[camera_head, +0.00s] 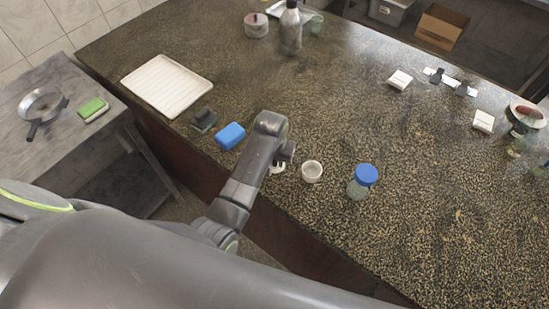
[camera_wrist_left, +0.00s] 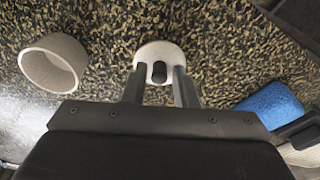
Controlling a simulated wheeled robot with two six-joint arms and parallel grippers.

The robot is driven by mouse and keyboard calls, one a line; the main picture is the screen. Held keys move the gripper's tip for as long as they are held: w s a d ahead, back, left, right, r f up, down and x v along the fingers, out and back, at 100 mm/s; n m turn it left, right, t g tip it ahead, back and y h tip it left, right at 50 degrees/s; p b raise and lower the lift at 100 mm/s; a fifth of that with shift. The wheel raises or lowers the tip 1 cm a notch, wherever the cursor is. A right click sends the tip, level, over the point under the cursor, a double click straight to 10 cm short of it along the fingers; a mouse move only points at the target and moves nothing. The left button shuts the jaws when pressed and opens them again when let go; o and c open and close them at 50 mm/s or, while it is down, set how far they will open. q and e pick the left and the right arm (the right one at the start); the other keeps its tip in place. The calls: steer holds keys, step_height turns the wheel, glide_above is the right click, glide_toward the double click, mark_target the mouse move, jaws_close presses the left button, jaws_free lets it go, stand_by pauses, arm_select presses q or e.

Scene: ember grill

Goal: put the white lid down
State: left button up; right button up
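The white lid (camera_wrist_left: 158,50) is round and has a dark knob (camera_wrist_left: 159,72). In the left wrist view it lies flat over the speckled counter; I cannot tell whether it touches it. My left gripper (camera_wrist_left: 160,82) has its two fingers on either side of the knob, with a gap showing on both sides. In the head view only an edge of the lid (camera_head: 278,169) shows beneath my left gripper (camera_head: 281,161). A small white cup (camera_head: 312,171) stands just right of it, open at the top; it also shows in the left wrist view (camera_wrist_left: 53,64). My right gripper is not in view.
A jar with a blue cap (camera_head: 365,174) stands right of the cup. A blue sponge (camera_head: 230,136), a dark block (camera_head: 203,119) and a white tray (camera_head: 168,86) lie to the left. The counter (camera_head: 330,230) is free in front of the cup, and its middle is clear.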

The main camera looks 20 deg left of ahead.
mark_target(273, 170)
arm_select(q)
steer(key=shift+o, duration=1)
step_height(273, 170, up, 12)
steer(key=s, duration=0.2)
steer(key=shift+r, duration=0.15)
